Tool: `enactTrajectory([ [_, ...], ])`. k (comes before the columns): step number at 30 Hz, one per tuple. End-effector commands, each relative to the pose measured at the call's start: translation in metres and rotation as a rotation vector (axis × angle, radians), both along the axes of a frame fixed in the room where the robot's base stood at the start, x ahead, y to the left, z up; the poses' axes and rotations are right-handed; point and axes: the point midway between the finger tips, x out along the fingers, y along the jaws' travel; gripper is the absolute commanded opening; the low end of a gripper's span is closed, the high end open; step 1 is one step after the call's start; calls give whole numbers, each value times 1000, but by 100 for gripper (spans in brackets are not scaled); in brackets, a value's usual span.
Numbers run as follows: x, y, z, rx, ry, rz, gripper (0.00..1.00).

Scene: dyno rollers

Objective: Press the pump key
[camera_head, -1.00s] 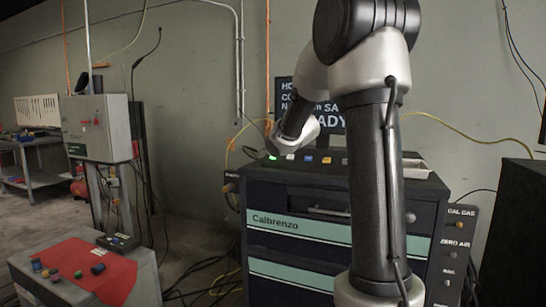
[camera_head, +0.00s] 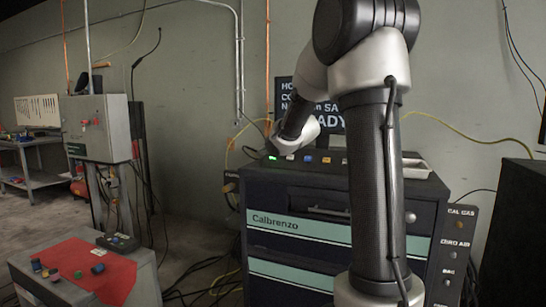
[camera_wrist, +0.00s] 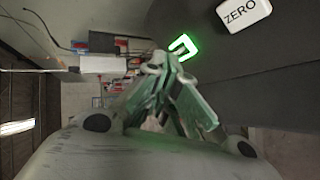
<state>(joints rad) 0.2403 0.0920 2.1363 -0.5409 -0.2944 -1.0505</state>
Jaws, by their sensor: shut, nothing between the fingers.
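A row of small keys runs along the top of the dark Calbrenzo cabinet (camera_head: 298,225) in the head view. The leftmost key (camera_head: 272,157) glows green; it also shows in the wrist view (camera_wrist: 182,47), where no label on it can be read. A white key marked ZERO (camera_wrist: 244,14) sits to its right. My gripper (camera_wrist: 163,62) is shut and empty, its fingertips close beside the green-lit key. I cannot tell whether they touch it. In the head view my wrist hangs over the left end of the key row, and the fingers are hard to make out.
A screen (camera_head: 331,118) stands behind the keys, partly hidden by my arm. Blue (camera_head: 308,158) and orange (camera_head: 326,159) keys lie farther right. A shallow tray (camera_head: 416,168) is at the cabinet's right end. A dark box (camera_head: 510,225) stands at far right.

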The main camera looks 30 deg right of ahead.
Motion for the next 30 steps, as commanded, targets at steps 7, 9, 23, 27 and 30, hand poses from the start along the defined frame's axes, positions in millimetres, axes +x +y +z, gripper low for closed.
enactTrajectory([
  [7,0,0,0,0,0,0,0],
  [9,0,0,0,0,0,0,0],
  [23,3,-5,-6,0,0,0,0],
  [27,3,-5,-7,0,0,0,0],
  [30,4,-5,-7,0,0,0,0],
])
